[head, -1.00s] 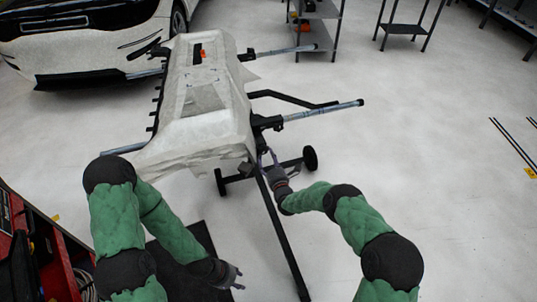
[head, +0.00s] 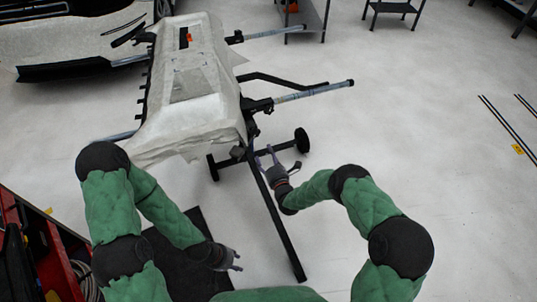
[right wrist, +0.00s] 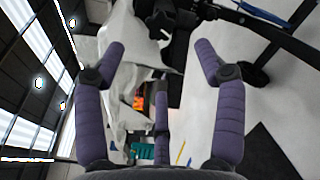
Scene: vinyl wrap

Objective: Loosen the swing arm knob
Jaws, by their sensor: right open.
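The covered car panel (head: 195,75) rests on a black stand with grey tubular arms (head: 315,91). A dark clamp joint (head: 258,105) sits where one arm meets the stand; the knob itself is too small to pick out in the head view. In the right wrist view a black knob-like part (right wrist: 158,18) lies beyond the fingertips. My right gripper (head: 279,158) is open and empty beside the stand's black upright, below that joint; its spread fingers frame the wrist view (right wrist: 160,50). My left gripper (head: 236,260) is low, apart from the stand, fingers apparently spread and empty.
The stand's long black leg (head: 275,220) runs between my two grippers. A black wheel (head: 301,140) is just behind my right gripper. A red tool cart (head: 50,255) stands at lower left, a white car (head: 70,45) at upper left.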

